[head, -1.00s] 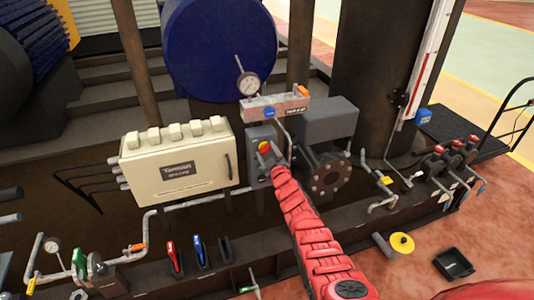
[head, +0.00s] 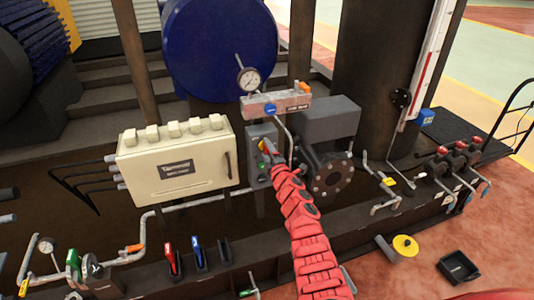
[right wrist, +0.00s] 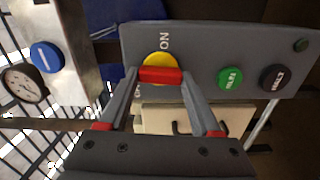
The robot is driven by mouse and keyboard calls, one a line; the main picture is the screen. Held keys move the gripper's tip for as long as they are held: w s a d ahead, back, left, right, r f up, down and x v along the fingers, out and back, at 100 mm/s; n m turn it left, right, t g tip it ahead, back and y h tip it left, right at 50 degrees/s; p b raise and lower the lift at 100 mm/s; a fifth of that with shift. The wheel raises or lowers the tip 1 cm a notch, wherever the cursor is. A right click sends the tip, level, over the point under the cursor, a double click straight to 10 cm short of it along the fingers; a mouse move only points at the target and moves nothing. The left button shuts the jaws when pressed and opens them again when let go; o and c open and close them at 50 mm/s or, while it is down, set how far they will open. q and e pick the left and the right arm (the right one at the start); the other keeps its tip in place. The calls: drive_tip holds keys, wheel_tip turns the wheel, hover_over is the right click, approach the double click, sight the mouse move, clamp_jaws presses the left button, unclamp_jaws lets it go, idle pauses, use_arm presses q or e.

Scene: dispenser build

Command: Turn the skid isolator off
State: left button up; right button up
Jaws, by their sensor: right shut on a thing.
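The skid isolator is a yellow disc (right wrist: 158,62) with a red bar handle (right wrist: 160,75) on a grey control box (right wrist: 205,55). In the right wrist view the word ON stands above the disc and a partly hidden label stands at its lower left. The handle lies crosswise in that view. My right gripper (right wrist: 158,80) is shut on the handle, one finger at each end. In the head view my right gripper (head: 266,154) covers part of the isolator, and some yellow (head: 263,144) shows. My left gripper is not in view.
A green button (right wrist: 230,78) and a black button (right wrist: 274,77) sit on the same box. A cream cabinet (head: 178,165) stands left of it, and a flanged grey pump (head: 330,120) right of it. A gauge (head: 248,80) and manifold (head: 275,102) are above.

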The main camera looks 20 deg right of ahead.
drive_tip(key=shift+n, duration=0.6)
drive_tip(key=o, duration=1.4)
drive_tip(key=shift+s+p, duration=0.3)
drive_tip(key=shift+s, duration=0.2)
drive_tip(key=s+p, duration=0.1)
drive_tip(key=s, duration=0.4)
drive_tip(key=s+p, duration=0.1)
drive_tip(key=s, duration=0.5)
drive_tip(key=s+p, duration=0.1)
drive_tip(key=s, duration=0.4)
drive_tip(key=shift+s+d, duration=0.2)
drive_tip(key=shift+d, duration=0.05)
